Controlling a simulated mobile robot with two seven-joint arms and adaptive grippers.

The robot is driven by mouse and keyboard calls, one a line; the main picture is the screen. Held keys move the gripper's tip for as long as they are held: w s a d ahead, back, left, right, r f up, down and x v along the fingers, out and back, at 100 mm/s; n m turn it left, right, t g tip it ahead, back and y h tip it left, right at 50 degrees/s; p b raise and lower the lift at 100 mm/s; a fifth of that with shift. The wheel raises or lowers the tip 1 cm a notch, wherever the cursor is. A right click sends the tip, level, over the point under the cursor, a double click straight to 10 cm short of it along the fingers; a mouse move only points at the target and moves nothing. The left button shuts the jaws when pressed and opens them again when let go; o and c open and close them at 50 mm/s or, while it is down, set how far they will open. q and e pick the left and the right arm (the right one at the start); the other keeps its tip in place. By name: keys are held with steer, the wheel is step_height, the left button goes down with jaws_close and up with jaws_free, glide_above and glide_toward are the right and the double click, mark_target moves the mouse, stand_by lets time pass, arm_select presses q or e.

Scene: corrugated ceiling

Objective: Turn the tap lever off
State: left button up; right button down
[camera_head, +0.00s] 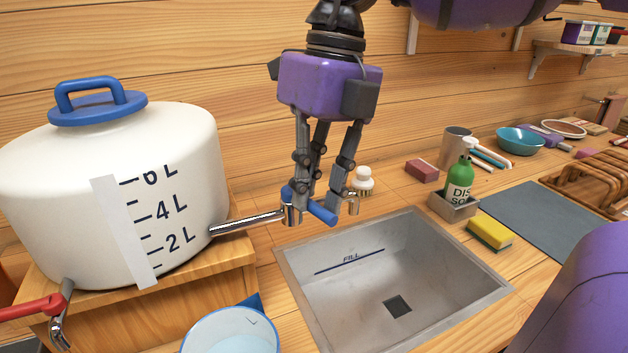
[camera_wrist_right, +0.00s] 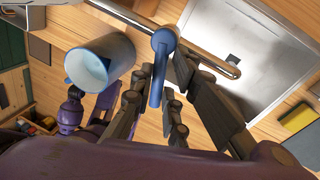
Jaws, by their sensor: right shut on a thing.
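The tap's blue lever (camera_head: 318,210) sits on a metal pipe (camera_head: 245,222) running from the white tank (camera_head: 105,190) to a spout (camera_head: 353,205) over the sink's left edge. My right gripper (camera_head: 319,200) comes down from above with its fingers around the lever and is shut on it. In the right wrist view the blue lever (camera_wrist_right: 157,85) shows between the fingers of my right gripper (camera_wrist_right: 165,82). The fingers partly hide the lever in the head view. No water stream can be made out below the spout. My left gripper is not seen.
The steel sink (camera_head: 300,285) lies right of the tank. A blue-and-white mug (camera_head: 230,335) stands in front. A second tap with a red handle (camera_head: 30,308) is at the tank's lower left. A soap bottle (camera_head: 460,180) and a sponge (camera_head: 489,232) are right of the sink.

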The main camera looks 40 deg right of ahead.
steer(key=shift+s+a+m, duration=0.1)
steer(key=shift+a+m, duration=0.4)
steer(key=shift+m, duration=0.5)
steer(key=shift+a+r+m+t, duration=0.1)
steer(key=shift+a+m+t, duration=0.05)
steer(key=shift+m+t, duration=0.15)
steer(key=c, duration=1.9)
jaws_free()
steer(key=shift+o, duration=0.5)
steer(key=shift+a, duration=0.25)
step_height(320, 180, up, 12)
steer(key=d, duration=0.2)
steer(key=shift+s+d, duration=0.2)
steer(key=shift+d, duration=0.15)
